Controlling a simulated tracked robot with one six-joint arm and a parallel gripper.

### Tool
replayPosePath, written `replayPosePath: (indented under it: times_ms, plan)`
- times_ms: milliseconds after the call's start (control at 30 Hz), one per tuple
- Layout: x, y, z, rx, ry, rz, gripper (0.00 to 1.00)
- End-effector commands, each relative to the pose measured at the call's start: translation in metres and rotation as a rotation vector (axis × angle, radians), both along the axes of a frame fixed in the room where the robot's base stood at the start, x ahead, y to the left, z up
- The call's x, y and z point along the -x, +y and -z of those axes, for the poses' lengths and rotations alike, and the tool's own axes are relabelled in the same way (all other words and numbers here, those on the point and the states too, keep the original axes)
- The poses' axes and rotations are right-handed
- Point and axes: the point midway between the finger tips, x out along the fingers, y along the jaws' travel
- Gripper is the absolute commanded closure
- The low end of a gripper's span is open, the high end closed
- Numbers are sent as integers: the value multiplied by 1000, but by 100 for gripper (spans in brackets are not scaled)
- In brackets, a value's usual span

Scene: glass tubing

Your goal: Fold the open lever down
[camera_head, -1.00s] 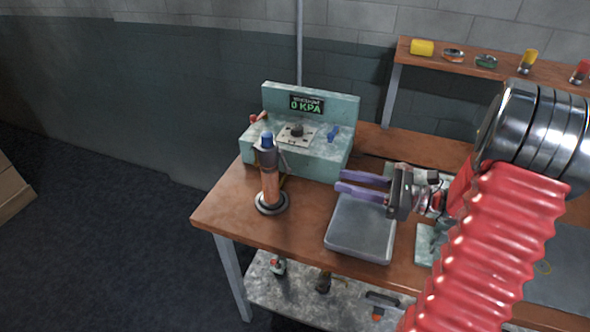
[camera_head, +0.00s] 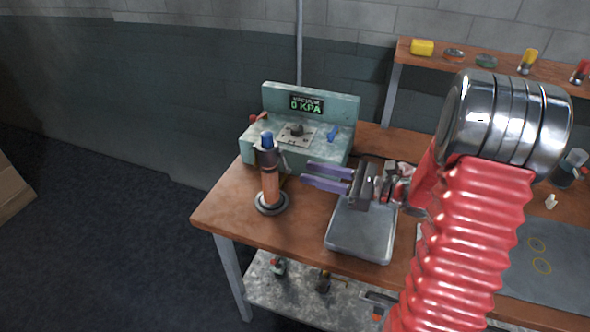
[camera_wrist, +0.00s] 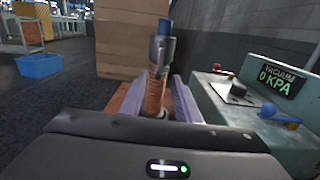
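An upright copper-brown column (camera_head: 270,188) with a grey collar, a blue top and a dark round foot stands at the table's left. A small grey lever (camera_head: 281,159) sticks out beside the collar, angled down and right. In the wrist view the column (camera_wrist: 154,92) shows ahead, between my fingers in line of sight. My gripper (camera_head: 303,172) is open and empty, its two purple fingers pointing left at the column with a gap before it. The vacuum box (camera_head: 318,158) behind carries a red lever (camera_head: 258,117) and a blue lever (camera_head: 333,132). I cannot tell which lever is meant.
A grey tray (camera_head: 361,240) lies under my wrist. The vacuum box stands close behind my fingers, its display reading 0 KPA. A shelf (camera_head: 500,72) with small items is at the back right. The table (camera_head: 225,210) is clear left of the column.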

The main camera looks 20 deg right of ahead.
Motion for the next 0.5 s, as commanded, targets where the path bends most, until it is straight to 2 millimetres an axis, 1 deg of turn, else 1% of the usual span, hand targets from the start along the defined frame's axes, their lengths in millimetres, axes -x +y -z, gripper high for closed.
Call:
replayPosePath:
  times_ms: [33,200,333,500]
  plan:
    - [-4,7,0,0,0,-3,70]
    - [-17,25,0,0,0,-4,70]
    - [-25,35,0,1,0,-2,70]
    - [-30,41,0,0,0,0,70]
